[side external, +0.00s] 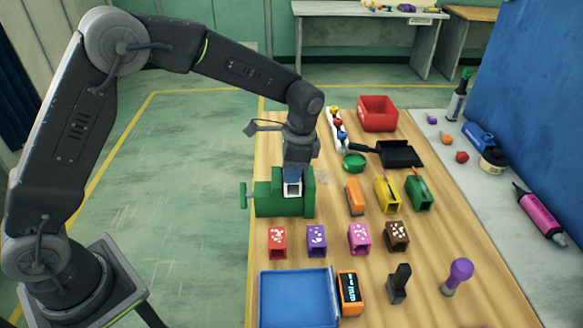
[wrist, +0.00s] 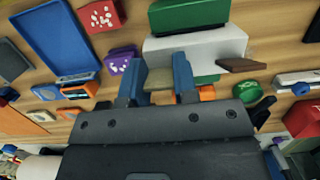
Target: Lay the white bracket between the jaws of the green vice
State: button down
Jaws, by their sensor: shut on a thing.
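The green vice (side external: 268,198) stands on the left side of the wooden bench, with its handle toward the left edge. My gripper (side external: 293,176) points down over the middle of the vice, its blue fingers shut on the white bracket (side external: 292,189). The bracket shows as a small white shape at the fingertips, level with the upper part of the vice. In the wrist view the white bracket (wrist: 198,46) lies just past the fingers, beside green vice parts (wrist: 190,14). Its underside is hidden, so I cannot tell whether it touches the vice.
Several small coloured boxes (side external: 359,238) stand in front and to the right. A blue tray (side external: 298,300) and an orange device (side external: 350,292) are at the near end. A green dish (side external: 354,163), black dustpan (side external: 400,154) and red bin (side external: 378,112) stand behind.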

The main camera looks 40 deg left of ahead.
jog(key=shift+f, duration=0.8)
jog(key=c, duration=0.8)
grip_release()
jog(key=shift+r, duration=2.5)
notch_tip(320, 180, up, 14)
jog(key=w+d, duration=0.1)
jog(key=d, duration=0.1)
jog(key=s+a+r+n+t, duration=0.2)
jog(key=s+a, duration=0.1)
jog(key=s, duration=0.3)
jog(key=s+a+r+n+t, duration=0.1)
jog(key=s+a+r+n, duration=0.15)
jog(key=s, duration=0.35)
jog(key=s+a+f+n+t+h, duration=0.1)
jog(key=s+f, duration=0.5)
jog(key=s, duration=0.8)
jog(key=a+n+t, duration=0.1)
jog(key=n+t, duration=0.1)
jog(key=n, duration=0.1)
jog(key=shift+a+f+t, duration=0.15)
jog(key=shift+t, duration=0.25)
